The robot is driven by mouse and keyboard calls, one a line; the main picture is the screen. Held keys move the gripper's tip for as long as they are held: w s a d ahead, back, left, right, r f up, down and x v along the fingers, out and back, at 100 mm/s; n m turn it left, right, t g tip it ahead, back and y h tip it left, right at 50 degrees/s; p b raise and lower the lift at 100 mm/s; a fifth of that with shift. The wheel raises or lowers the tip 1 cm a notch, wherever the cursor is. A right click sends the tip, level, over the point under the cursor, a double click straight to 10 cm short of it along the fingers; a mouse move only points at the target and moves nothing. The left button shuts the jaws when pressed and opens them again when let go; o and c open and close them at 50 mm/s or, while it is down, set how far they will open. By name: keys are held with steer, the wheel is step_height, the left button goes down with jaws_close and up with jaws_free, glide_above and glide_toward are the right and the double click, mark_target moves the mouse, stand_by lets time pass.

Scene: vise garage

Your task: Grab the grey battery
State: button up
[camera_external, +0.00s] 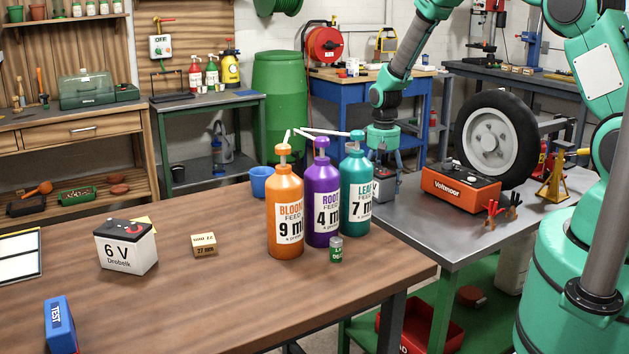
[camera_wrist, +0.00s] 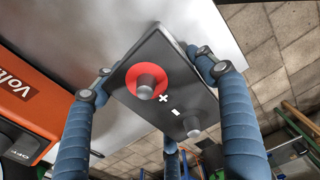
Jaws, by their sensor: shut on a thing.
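The grey battery (camera_wrist: 160,112) fills the middle of the wrist view. Its dark top carries a red-ringed terminal with a plus sign and a second terminal with a minus sign. My gripper (camera_wrist: 160,75) has its blue padded fingers on opposite sides of the battery, shut on it. In the external view the battery (camera_external: 384,187) is at the left end of the metal table, partly hidden by the teal bottle. My gripper (camera_external: 383,163) comes down on it from above. I cannot tell whether the battery's underside touches the table.
Orange, purple and teal pump bottles (camera_external: 322,205) stand close by on the wooden table (camera_external: 190,300). A white 6 V battery (camera_external: 126,247) is farther left. The orange Voltender charger (camera_external: 460,188) stands to the right on the metal table (camera_external: 430,225), with a wheel (camera_external: 492,139) behind.

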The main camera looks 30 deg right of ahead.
mark_target(382, 172)
steer(key=shift+r, duration=0.1)
steer(key=shift+w+r+p, duration=0.1)
steer(key=shift+r+p, duration=0.5)
steer(key=shift+r, duration=1.05)
steer(key=shift+s+r, duration=0.15)
steer(key=shift+s, duration=0.1)
steer(key=s+p, duration=0.1)
steer(key=s, duration=0.4)
steer(key=s+r+p, duration=0.1)
steer(key=s, duration=0.4)
steer(key=s+a, duration=0.1)
steer(key=s, duration=0.4)
steer(key=shift+s+r+p, duration=0.15)
steer(key=shift+s+p, duration=0.15)
steer(key=shift+p, duration=0.1)
